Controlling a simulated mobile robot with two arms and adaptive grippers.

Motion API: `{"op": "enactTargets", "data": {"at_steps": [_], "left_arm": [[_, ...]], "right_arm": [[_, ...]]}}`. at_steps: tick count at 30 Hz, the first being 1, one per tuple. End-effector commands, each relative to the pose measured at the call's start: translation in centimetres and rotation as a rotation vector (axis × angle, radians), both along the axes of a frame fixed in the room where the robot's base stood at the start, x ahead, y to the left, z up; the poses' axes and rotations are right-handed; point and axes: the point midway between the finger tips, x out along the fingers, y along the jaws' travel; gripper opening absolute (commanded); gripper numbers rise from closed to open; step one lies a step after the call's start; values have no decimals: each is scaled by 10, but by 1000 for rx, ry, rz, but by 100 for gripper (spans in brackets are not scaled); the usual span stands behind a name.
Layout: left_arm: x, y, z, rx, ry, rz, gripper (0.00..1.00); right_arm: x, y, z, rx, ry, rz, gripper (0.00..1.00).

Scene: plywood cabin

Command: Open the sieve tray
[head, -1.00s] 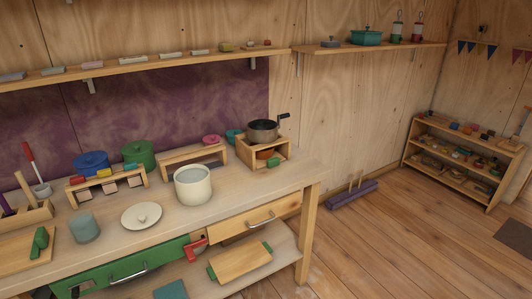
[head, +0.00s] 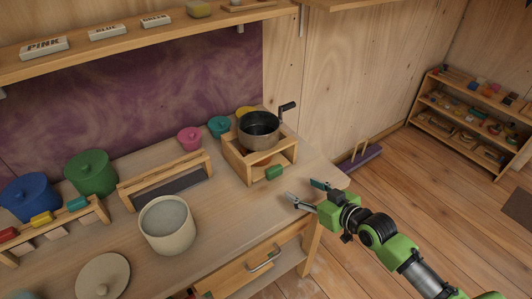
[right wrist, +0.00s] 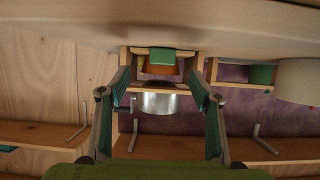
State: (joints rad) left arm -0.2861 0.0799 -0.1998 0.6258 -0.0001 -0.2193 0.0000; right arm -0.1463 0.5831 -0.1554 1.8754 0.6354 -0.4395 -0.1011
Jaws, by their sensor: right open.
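A dark metal pot with a crank handle (head: 258,130), apparently the sieve, sits on a small wooden stand (head: 238,160) at the right end of the workbench. A green block (head: 274,173) shows at the stand's open front, apparently the tray's handle; how far the tray sits inside is unclear. My right gripper (head: 306,192) is open and empty, in front of the stand and apart from the green block. In the right wrist view, which looks upside down, the green block (right wrist: 158,54) and metal pot (right wrist: 158,103) appear between the open fingers. My left gripper is not visible.
A cream pot (head: 167,240) and a round lid (head: 102,277) stand left on the bench. Small pink (head: 189,139) and teal (head: 219,127) pots are left of the stand. A bench drawer (head: 262,262) is below. The bench's right corner is clear.

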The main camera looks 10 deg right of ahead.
Motion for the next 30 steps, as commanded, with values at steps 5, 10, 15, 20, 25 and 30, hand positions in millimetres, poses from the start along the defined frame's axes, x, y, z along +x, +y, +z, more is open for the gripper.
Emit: {"op": "enactTargets", "data": {"at_steps": [5,10,15,20,25,30], "left_arm": [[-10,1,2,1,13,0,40],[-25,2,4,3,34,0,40],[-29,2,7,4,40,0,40],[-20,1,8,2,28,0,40],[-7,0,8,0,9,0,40],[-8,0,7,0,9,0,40]], "right_arm": [[6,7,11,7,-15,13,58],[29,15,2,8,-16,12,58],[59,25,-12,7,-16,11,58],[85,35,-25,8,-14,12,58],[106,43,-35,6,-15,13,58],[117,47,-40,4,-14,13,58]]}}
